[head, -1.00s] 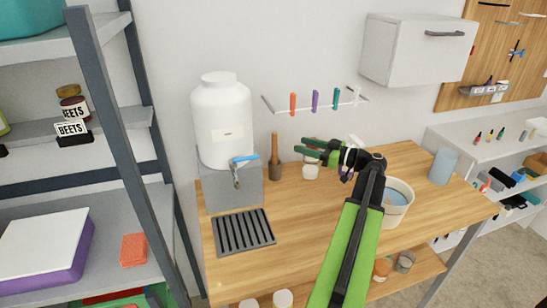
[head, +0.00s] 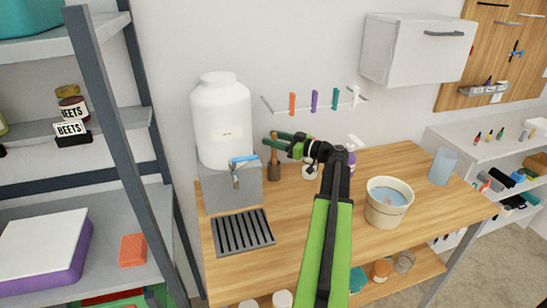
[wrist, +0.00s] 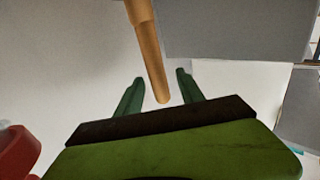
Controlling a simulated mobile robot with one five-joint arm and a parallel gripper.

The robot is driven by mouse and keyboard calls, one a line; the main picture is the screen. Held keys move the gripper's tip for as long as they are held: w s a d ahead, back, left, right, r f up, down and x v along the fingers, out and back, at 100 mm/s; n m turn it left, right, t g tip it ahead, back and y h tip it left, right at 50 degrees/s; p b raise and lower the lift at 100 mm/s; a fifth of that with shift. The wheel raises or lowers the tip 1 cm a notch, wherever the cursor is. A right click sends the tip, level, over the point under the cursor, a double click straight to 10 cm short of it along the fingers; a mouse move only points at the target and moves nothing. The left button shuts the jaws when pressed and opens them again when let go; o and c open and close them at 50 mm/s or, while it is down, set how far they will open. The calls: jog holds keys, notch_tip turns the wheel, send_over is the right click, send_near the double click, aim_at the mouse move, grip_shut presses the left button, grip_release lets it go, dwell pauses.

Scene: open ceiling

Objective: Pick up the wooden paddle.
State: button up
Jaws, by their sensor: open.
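The wooden paddle (head: 274,172) stands upright on the wooden table, right of the grey dispenser stand. Its upper handle is partly hidden by my gripper in the head view. My gripper (head: 271,140) is open, with its green fingers at the height of the handle. In the wrist view, the paddle's pale handle (wrist: 150,60) comes down from the top, and its rounded end shows between the two open fingers (wrist: 160,78). No finger visibly touches it.
A white water jar (head: 221,120) with a blue tap (head: 243,158) stands close left of the paddle. A bucket (head: 388,203) and a blue cup (head: 443,166) stand to the right. A rail with coloured clips (head: 314,101) hangs on the wall behind.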

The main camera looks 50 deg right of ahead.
grip_shut()
dwell(0.4)
